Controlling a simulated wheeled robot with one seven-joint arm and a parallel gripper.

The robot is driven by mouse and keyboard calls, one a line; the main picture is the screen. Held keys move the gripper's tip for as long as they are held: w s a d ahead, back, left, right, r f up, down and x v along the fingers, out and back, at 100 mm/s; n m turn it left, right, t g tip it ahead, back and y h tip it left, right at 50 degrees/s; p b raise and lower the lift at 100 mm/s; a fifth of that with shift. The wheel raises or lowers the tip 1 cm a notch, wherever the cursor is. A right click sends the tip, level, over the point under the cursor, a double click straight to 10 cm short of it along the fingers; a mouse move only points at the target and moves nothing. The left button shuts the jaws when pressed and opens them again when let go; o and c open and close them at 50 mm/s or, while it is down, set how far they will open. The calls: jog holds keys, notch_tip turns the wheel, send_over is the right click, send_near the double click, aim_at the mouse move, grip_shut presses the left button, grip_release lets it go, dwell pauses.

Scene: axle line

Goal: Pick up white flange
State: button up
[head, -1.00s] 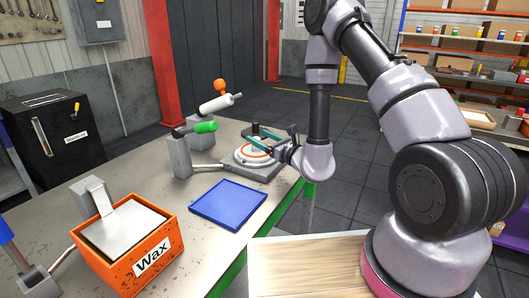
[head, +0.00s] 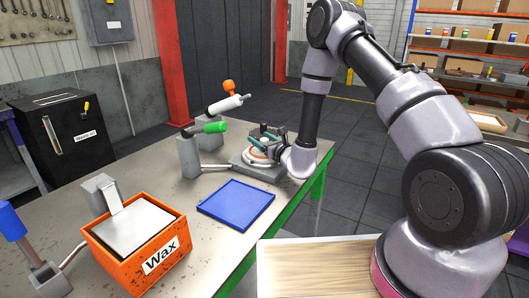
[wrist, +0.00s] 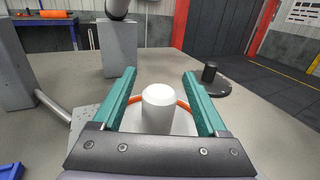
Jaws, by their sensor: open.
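The white flange (wrist: 160,108) has an upright round stub on a wide pale disc. In the wrist view the stub stands between the two teal fingers of my gripper (wrist: 159,74), with gaps on both sides. The fingers are open and hold nothing. An orange ring (wrist: 184,104) shows around the stub, partly hidden by it and the fingers. In the head view my gripper (head: 264,140) is over the grey fixture (head: 262,174) near the table's far right edge.
A blue tray (head: 237,205) lies in front of the fixture. An orange wax box (head: 140,250) stands at front left. Grey posts with a green handle (head: 210,127) and a white cylinder (head: 225,105) stand left of the fixture.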

jog(key=shift+w+a, duration=0.2)
jog(key=shift+w, duration=0.15)
grip_shut()
jog(key=shift+r, duration=0.1)
dwell(1.1)
